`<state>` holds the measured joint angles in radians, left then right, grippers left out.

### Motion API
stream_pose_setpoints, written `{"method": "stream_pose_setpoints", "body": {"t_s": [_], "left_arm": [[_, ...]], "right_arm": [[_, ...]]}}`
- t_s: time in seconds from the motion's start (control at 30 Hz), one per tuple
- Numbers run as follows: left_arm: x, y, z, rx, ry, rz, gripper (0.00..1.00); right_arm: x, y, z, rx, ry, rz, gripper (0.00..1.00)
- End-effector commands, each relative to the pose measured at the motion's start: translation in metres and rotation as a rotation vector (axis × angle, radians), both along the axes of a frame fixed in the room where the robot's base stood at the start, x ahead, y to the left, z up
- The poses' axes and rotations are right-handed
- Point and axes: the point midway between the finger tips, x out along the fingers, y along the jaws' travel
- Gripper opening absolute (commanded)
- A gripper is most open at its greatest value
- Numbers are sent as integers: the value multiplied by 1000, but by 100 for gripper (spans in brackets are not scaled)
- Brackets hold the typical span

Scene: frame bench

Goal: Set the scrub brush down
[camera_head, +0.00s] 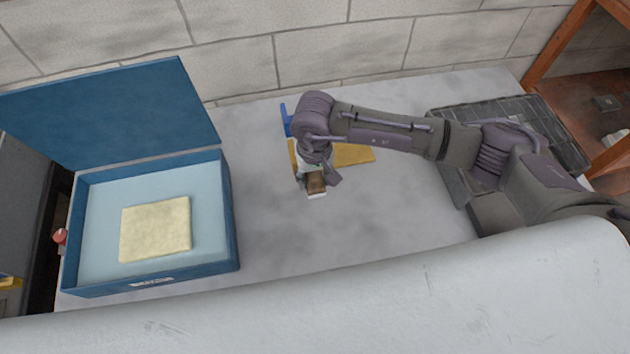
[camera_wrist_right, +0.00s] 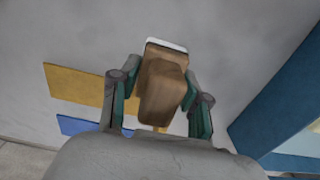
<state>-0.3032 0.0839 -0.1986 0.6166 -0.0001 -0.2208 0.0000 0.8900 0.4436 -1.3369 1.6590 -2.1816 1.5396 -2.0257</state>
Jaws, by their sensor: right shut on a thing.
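The scrub brush (camera_head: 317,186) has a brown wooden body and a white edge. It also shows in the right wrist view (camera_wrist_right: 163,80), between the green-lined fingers. My right gripper (camera_head: 313,176) is shut on it and points down over the grey bench top (camera_head: 390,205), near the middle. I cannot tell whether the brush touches the bench. My left gripper is in neither view.
A blue box (camera_head: 232,220) with its lid open stands at the left and holds a cream flat pad (camera_head: 156,228). A flat yellow piece (camera_head: 355,154) and a blue item (camera_head: 286,120) lie behind my gripper. A dark grid tray (camera_head: 550,130) is at the right. The bench front is clear.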

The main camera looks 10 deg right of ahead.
Motion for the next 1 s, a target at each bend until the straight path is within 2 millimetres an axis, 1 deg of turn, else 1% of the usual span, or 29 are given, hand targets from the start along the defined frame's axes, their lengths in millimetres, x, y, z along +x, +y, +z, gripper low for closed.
{"method": "stream_pose_setpoints", "body": {"t_s": [0.07,0.2,0.3,0.4,0.6,0.73,0.77,0.8,0.87,0.9,1.0], "left_arm": [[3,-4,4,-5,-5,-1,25],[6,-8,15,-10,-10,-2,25],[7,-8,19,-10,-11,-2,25],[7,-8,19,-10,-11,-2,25],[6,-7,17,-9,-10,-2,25],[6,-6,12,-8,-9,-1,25],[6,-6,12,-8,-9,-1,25],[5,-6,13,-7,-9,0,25],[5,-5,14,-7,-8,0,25],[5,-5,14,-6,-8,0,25],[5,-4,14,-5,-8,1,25]], "right_arm": [[1,1,-5,0,2,-2,18],[0,0,-25,-1,5,-3,18],[1,0,-36,-1,3,-2,18],[1,1,-41,1,0,-1,18],[1,0,-41,0,-1,-1,18],[1,0,-45,0,-1,0,18],[1,0,-45,0,0,0,48],[1,0,-44,0,0,-1,55],[1,0,-44,0,0,-1,65],[1,0,-44,0,0,-1,71],[1,0,-44,0,0,-1,71]]}}
